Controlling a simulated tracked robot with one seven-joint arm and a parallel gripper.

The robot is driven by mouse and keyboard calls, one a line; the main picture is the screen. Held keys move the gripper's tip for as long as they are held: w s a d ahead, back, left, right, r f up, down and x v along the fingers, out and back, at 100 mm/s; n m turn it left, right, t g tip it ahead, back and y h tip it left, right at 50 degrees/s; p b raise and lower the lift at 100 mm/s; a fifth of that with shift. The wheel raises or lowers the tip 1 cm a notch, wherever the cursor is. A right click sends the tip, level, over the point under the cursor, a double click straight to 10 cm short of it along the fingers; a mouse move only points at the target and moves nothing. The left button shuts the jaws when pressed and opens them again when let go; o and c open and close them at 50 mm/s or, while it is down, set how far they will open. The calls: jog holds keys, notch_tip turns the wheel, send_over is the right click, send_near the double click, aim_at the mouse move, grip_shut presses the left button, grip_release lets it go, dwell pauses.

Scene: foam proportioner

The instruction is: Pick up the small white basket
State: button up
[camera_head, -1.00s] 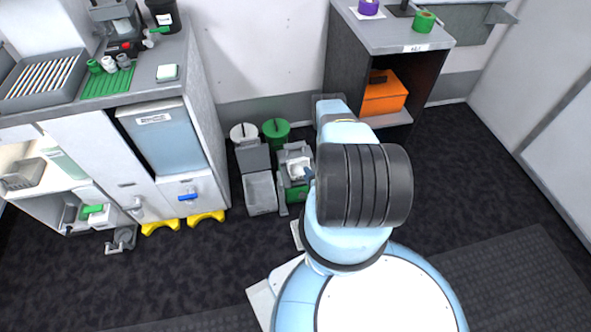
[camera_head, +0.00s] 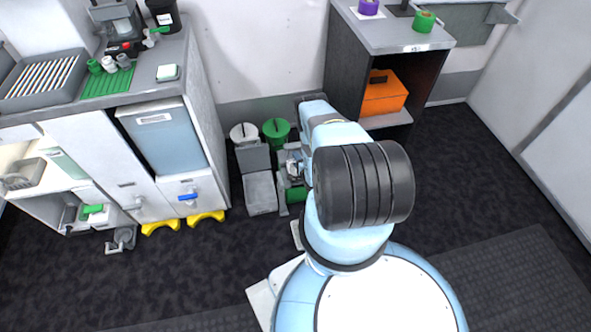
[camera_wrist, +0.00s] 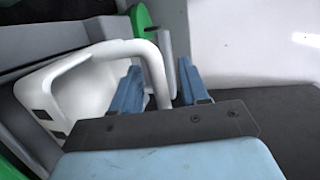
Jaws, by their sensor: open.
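The small white basket (camera_wrist: 90,92) fills the left of the wrist view, tilted in the picture, with a raised white handle (camera_wrist: 155,75). My gripper (camera_wrist: 158,66) is open. Its two blue fingers stand on either side of the handle, the left finger over the basket's opening and the right finger outside it. I cannot tell whether either finger touches the handle. In the head view my gripper is low at the floor units, and my arm and gripper largely hide the basket there.
A grey bin (camera_head: 260,192) stands left of my gripper, with green parts (camera_head: 296,194) close below it. White (camera_head: 244,132) and green (camera_head: 276,130) round containers stand behind by the wall. The cabinet (camera_head: 205,130) is further left. An orange box (camera_head: 383,95) sits on the right shelf.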

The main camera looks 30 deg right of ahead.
jog(key=shift+w+f, duration=0.1)
jog(key=shift+w, duration=0.45)
jog(key=shift+c, duration=0.2)
grip_shut()
